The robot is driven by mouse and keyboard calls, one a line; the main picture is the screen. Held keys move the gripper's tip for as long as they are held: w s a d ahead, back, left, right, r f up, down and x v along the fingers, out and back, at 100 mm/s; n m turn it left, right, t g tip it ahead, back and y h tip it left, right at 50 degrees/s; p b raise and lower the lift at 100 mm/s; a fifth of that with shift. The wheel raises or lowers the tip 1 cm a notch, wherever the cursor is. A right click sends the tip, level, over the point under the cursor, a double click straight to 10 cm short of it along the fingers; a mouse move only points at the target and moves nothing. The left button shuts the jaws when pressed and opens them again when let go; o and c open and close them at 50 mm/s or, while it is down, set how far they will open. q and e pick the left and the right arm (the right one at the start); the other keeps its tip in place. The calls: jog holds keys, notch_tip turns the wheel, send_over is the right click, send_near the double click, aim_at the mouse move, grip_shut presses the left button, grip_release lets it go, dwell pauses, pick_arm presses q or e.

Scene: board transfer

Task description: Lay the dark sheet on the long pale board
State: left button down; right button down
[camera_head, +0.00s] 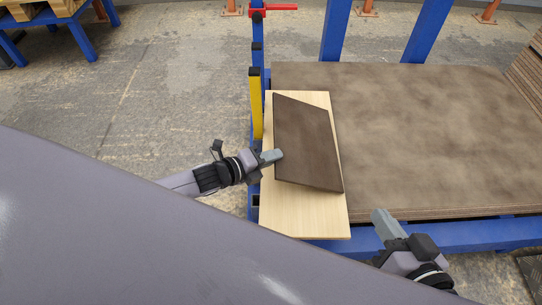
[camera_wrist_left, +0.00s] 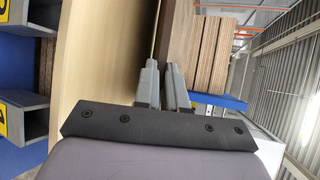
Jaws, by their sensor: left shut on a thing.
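The dark brown sheet (camera_head: 305,145) is over the long pale board (camera_head: 305,217) in the head view, turned a little against it. Pale board shows along its left side, front and upper right. My left gripper (camera_head: 278,156) is shut on the sheet's left edge. In the left wrist view its fingers (camera_wrist_left: 163,85) pinch the sheet (camera_wrist_left: 178,35), with the pale board (camera_wrist_left: 112,45) to the left. I cannot tell whether the sheet touches the board along its whole length. My right gripper (camera_head: 380,218) is near the front edge, apart from both; its finger gap is unclear.
The pale board lies at the left end of a large brown board stack (camera_head: 430,130) on a blue frame (camera_head: 390,238). A yellow and blue post (camera_head: 256,105) stands close by its left edge. More stacked boards (camera_head: 528,65) stand at the right. Open concrete floor (camera_head: 150,90) is left.

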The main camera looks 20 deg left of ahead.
pick_arm(q)
jog(key=shift+f, duration=0.15)
jog(key=c, duration=1.2)
grip_release()
jog(key=shift+o, duration=0.6)
jog(key=shift+f, duration=0.15)
